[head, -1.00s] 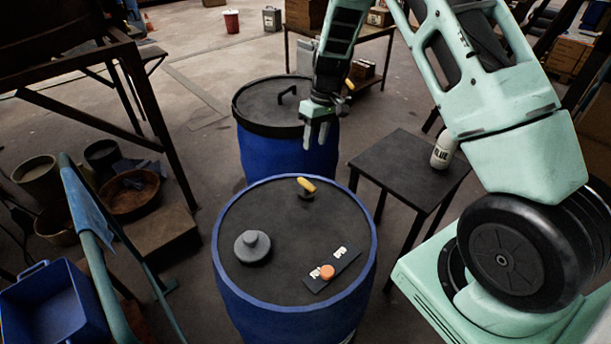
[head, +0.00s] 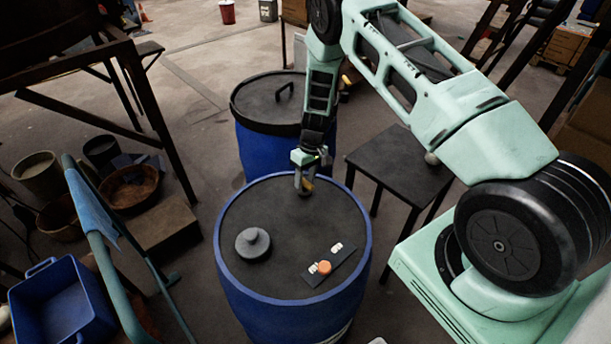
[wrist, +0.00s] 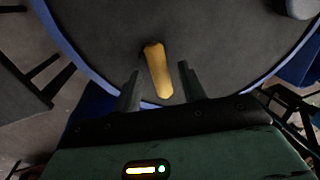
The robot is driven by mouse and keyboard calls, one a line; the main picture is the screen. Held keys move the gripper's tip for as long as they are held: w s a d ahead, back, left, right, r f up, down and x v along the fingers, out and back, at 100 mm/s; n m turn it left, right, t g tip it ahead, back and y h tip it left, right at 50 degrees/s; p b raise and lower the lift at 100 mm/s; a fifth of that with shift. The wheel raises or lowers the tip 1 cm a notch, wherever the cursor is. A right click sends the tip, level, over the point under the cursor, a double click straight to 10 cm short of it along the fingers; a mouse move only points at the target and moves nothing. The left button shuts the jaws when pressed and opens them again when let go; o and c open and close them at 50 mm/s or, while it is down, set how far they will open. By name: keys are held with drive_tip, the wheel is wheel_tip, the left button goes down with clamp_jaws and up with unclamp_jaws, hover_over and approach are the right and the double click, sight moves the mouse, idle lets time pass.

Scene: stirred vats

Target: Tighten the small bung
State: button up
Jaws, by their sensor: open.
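The small bung, with a yellow bar handle (wrist: 158,75), sits on the dark lid (head: 285,225) of the near blue drum (head: 290,311), close to the lid's far edge. In the head view my gripper (head: 304,186) is right over it and hides most of it. In the wrist view my open gripper (wrist: 160,72) has one finger on each side of the yellow handle, with clear gaps on both sides. I cannot tell how far down the fingers reach. A larger grey bung (head: 252,243) sits at the lid's left.
A dark plate with pale labels and an orange knob (head: 324,267) lies at the lid's right front. A second blue drum (head: 262,150) with a handled dark lid stands behind. A small dark table (head: 395,165) is at the right.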

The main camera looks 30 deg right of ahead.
drive_tip(key=shift+c, duration=0.2)
clamp_jaws()
drive_tip(key=m+b, duration=0.3)
drive_tip(key=shift+s+f+m+t, duration=0.1)
drive_tip(key=shift+f+m+t, duration=0.1)
drive_tip(key=shift+m+t, duration=0.1)
drive_tip(key=m+t+b, duration=0.1)
drive_tip(key=m+b, duration=0.2)
drive_tip(key=m, duration=0.2)
drive_tip(key=shift+r, duration=0.1)
drive_tip(key=m, duration=0.2)
drive_tip(key=m+h+b, duration=0.1)
drive_tip(key=m, duration=0.2)
drive_tip(key=shift+s+a+r+t, duration=0.1)
drive_tip(key=shift+s+t, duration=0.05)
drive_tip(key=shift+t, duration=0.15)
drive_tip(key=shift+m+h, duration=0.4)
drive_tip(key=shift+m, duration=1.8)
